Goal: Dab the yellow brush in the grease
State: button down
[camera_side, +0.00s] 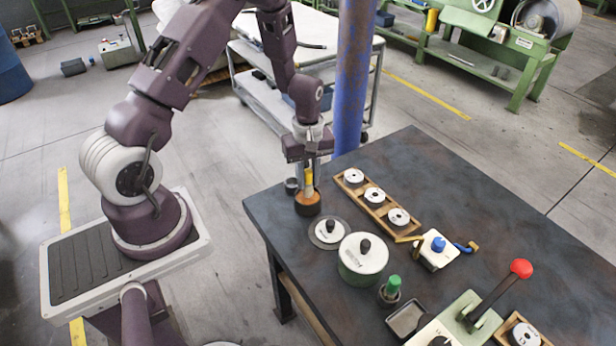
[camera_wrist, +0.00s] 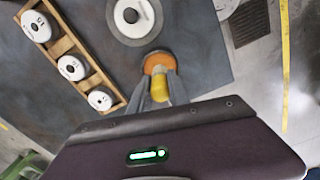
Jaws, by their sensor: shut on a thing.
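The yellow brush (camera_side: 309,176) is upright between the fingers of my gripper (camera_side: 310,170), which is shut on its handle. Below the handle is a round orange-brown part with a dark lower band (camera_side: 307,203), near the table's left corner. I cannot tell whether this is the brush's head or a separate pot under it, nor whether it touches the table. In the wrist view the yellow handle (camera_wrist: 160,88) shows between the fingertips, with the orange disc beyond. I cannot make out the grease for certain.
A white disc with a black knob (camera_side: 329,231) lies close by on the table (camera_side: 465,210). A green tin with a white top (camera_side: 362,264) stands nearer the camera. A wooden rack of white discs (camera_side: 374,196) is to the right. A blue post (camera_side: 352,75) rises behind.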

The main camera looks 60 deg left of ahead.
jog(key=shift+f, duration=0.55)
dwell(1.0)
jog(key=shift+r, duration=3.55)
